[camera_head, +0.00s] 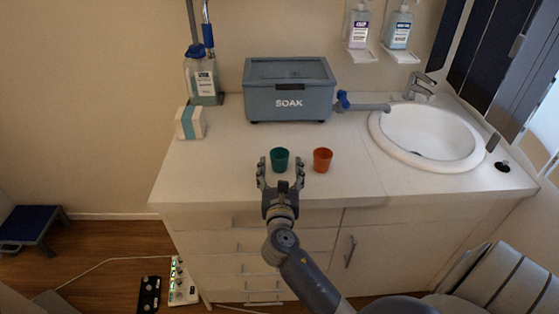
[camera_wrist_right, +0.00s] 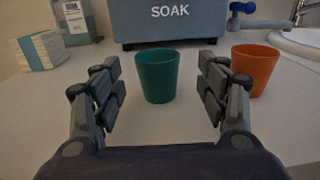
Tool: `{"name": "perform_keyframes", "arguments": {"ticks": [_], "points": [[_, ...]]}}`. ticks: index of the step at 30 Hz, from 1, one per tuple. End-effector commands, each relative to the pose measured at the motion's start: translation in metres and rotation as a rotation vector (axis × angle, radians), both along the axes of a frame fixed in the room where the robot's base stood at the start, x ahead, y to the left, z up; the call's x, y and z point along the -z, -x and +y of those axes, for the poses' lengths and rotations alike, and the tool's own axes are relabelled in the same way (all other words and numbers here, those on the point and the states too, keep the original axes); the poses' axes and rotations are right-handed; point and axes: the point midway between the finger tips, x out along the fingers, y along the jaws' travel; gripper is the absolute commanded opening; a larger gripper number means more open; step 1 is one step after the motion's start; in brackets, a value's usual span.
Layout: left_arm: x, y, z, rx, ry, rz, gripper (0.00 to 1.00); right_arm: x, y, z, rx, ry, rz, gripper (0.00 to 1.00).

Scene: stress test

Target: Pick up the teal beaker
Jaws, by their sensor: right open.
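The teal beaker (camera_head: 280,159) stands upright on the white counter near its front, left of an orange beaker (camera_head: 323,159). My right gripper (camera_head: 280,170) is open at the counter's front, just before the teal beaker. In the right wrist view the teal beaker (camera_wrist_right: 157,76) stands centred ahead of and between the open fingers (camera_wrist_right: 159,80), with clear gaps on both sides. The orange beaker (camera_wrist_right: 254,70) stands right of the right finger, which partly overlaps it. My left gripper is not in view.
A grey box marked SOAK (camera_head: 290,92) stands behind the beakers, with a blue-handled tap at its right. A sink (camera_head: 428,137) is at the right. A white box (camera_head: 189,123) and a jug (camera_head: 202,78) stand at the left. The counter left of the teal beaker is clear.

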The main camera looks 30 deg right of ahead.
Motion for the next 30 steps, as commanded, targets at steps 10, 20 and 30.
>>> {"name": "perform_keyframes", "arguments": {"ticks": [10, 20, 30], "points": [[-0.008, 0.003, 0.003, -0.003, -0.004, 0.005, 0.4, -0.006, -0.04, -0.023, 0.001, -0.001, 0.001, 0.68], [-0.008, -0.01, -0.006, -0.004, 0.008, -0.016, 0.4, -0.005, -0.044, -0.026, 0.0, -0.001, 0.0, 0.63], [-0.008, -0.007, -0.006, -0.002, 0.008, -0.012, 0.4, -0.005, -0.044, -0.026, 0.0, -0.001, 0.0, 0.22]]}}
